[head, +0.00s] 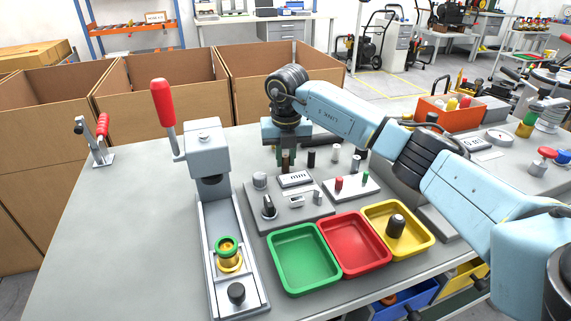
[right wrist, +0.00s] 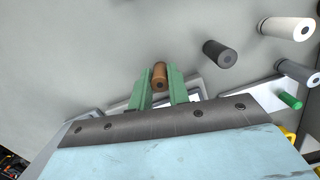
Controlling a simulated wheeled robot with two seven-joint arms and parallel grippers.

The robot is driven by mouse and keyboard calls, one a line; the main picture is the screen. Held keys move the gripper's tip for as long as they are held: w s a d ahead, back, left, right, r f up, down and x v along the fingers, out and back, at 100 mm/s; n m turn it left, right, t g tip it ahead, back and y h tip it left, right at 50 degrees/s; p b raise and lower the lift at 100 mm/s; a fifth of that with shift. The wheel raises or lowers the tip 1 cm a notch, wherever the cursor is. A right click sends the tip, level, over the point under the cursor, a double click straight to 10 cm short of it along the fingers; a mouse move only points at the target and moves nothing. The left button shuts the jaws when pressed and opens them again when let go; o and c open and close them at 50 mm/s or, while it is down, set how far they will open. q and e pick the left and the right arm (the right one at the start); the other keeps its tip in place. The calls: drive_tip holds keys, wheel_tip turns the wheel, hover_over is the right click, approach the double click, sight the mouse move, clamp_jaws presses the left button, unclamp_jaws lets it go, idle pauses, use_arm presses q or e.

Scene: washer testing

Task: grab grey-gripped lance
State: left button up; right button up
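Several short upright cylinders stand in a row on the grey table behind the test panel; none is clearly identifiable as a lance. A brown one (right wrist: 160,76) is between the green fingers of my right gripper (right wrist: 161,88), with gaps at its sides. The gripper (head: 284,158) is open, pointing down behind the panel. To its right in the head view stand a dark cylinder (head: 311,159), a pale one (head: 336,152) and a grey one (head: 356,162). The wrist view also shows the dark (right wrist: 222,54), pale (right wrist: 288,27) and grey (right wrist: 298,72) ones. My left gripper is out of view.
The test panel (head: 270,221) has knobs and displays. In front are green (head: 304,260), red (head: 355,244) and yellow (head: 424,244) trays; the yellow one holds a dark knob. A red-handled press (head: 207,150) stands left. Cardboard boxes (head: 160,95) line the back edge.

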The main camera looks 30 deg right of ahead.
clamp_jaws()
drive_tip(key=shift+r, duration=0.15)
